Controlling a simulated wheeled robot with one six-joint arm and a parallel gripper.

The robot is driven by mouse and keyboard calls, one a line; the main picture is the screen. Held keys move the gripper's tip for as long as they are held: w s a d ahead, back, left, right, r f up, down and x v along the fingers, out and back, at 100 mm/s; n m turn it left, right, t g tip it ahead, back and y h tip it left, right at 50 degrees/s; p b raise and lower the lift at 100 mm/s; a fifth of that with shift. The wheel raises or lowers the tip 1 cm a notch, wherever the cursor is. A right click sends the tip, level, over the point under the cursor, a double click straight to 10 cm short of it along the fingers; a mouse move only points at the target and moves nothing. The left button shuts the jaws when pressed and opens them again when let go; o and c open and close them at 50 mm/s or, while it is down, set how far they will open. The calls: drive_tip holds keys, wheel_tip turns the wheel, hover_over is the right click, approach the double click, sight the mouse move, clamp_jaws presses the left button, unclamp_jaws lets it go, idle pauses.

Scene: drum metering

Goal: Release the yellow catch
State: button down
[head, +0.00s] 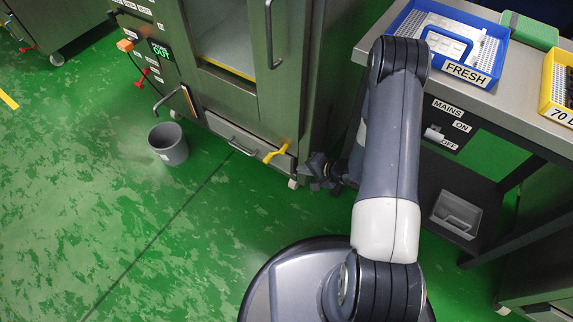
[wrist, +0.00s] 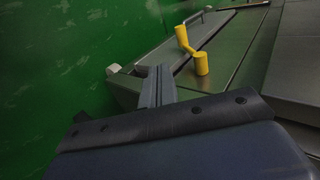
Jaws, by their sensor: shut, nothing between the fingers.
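The yellow catch (head: 276,154) is a small bent lever at the right end of the low drawer front on the steel cabinet. In the wrist view the yellow catch (wrist: 201,64) shows as an upright stub with an angled arm leading to a second knob. My gripper (head: 318,170) is just right of the catch in the head view, low by the cabinet's corner and partly hidden by my arm. In the wrist view my gripper (wrist: 159,72) is shut and empty, its fingertips a little left of the catch and apparently apart from it.
The drawer front (head: 230,132) has a bar handle (head: 242,148). A grey bucket (head: 168,144) stands on the green floor to the left. A bench with a blue FRESH tray (head: 490,57) and a MAINS switch (head: 433,134) is at right. Floor in front is clear.

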sight(269, 160)
drive_tip(key=w+a+r+b+x, duration=0.1)
drive_tip(key=b+x, duration=0.4)
drive_tip(key=x, duration=0.7)
drive_tip(key=shift+a+r, duration=0.35)
drive_tip(key=shift+r, duration=0.1)
drive_tip(key=shift+w+a+r+p, duration=0.15)
drive_tip(key=shift+w+a+p, duration=0.25)
drive_tip(key=shift+p, duration=0.35)
drive_tip(key=shift+w+a+t+y+b, duration=0.2)
drive_tip(key=shift+a+t+y+b, duration=0.15)
drive_tip(key=shift+y, duration=0.25)
drive_tip(key=shift+w+a+r+t+y, duration=0.25)
drive_tip(key=shift+a+r+t+y, duration=0.05)
drive_tip(key=shift+r, duration=0.2)
drive_tip(key=shift+w+a+r+t+y, duration=0.25)
drive_tip(key=shift+r+y, duration=0.05)
drive_tip(key=shift+r, duration=0.2)
drive_tip(key=shift+w+r, duration=0.1)
